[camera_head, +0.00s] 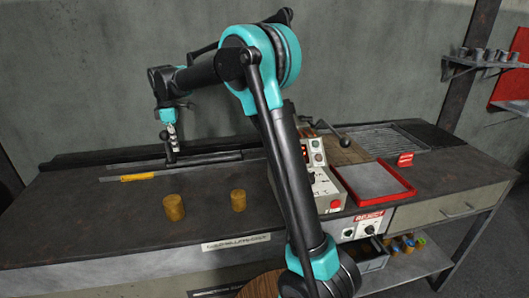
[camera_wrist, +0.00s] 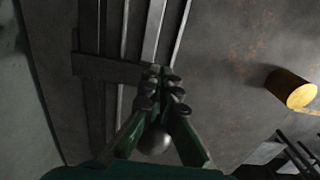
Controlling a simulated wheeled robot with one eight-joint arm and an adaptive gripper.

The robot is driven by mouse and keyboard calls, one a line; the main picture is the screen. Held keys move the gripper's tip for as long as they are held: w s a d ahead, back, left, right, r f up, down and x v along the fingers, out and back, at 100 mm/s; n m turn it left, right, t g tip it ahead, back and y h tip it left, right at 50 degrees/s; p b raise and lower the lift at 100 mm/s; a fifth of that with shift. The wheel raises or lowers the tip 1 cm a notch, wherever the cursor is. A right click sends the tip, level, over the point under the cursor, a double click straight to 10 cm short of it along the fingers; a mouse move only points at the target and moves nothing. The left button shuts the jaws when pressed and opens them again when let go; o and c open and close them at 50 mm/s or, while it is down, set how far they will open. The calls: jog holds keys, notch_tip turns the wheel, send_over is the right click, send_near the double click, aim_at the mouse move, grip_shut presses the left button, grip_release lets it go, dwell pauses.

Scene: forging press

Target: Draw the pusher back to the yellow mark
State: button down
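The pusher (camera_head: 172,156) is a dark piece with an upright handle on the long rail at the back left of the bench. In the wrist view its flat dark crosspiece (camera_wrist: 105,68) lies across the rails, and a round grey knob (camera_wrist: 154,142) sits between my fingers. My gripper (camera_head: 171,136), also in the wrist view (camera_wrist: 161,88), points down with its fingertips close together around the handle below the knob. The stem itself is mostly hidden by the fingers. The yellow mark (camera_head: 138,177) is a short strip in front of the rail, left of the pusher.
Two yellow-brown cylinders (camera_head: 174,207) (camera_head: 238,200) stand on the bench in front of the rail; one shows in the wrist view (camera_wrist: 291,89). A control box (camera_head: 322,190) and a red-rimmed tray (camera_head: 408,190) are to the right. The bench's left front is clear.

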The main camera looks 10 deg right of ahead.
jog(key=a, duration=1.2)
notch_tip(320, 180, up, 13)
jog(key=d, duration=0.2)
jog(key=shift+d, duration=0.2)
dwell(1.1)
